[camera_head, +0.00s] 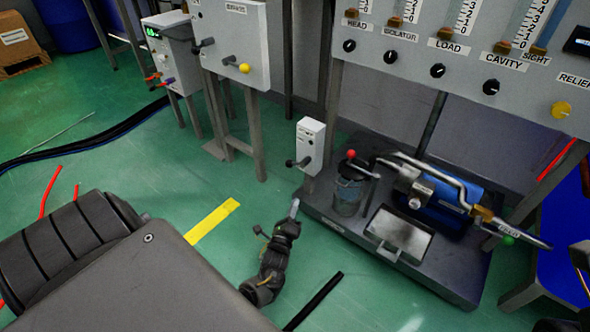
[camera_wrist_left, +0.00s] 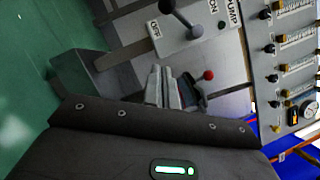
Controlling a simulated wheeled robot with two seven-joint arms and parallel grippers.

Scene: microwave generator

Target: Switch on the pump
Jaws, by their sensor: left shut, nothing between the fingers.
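The pump's switch box (camera_head: 313,140) is a small white box on a post at the front left corner of the pump stand. Its dark lever (camera_head: 299,162) sticks out towards the left. I cannot tell surely which mark the lever is at. My left gripper (camera_head: 294,206) is shut and empty, below and in front of the lever, apart from it. Its fingers (camera_wrist_left: 163,86) show below the knob in the wrist view.
The pump stand holds a blue motor (camera_head: 437,203), a metal can (camera_head: 348,194) with a red-knobbed lever (camera_head: 351,155), and pipes. A flow panel (camera_head: 420,60) with several knobs stands behind. Another panel with a yellow knob (camera_head: 244,68) is at upper left. Open green floor lies left of the stand.

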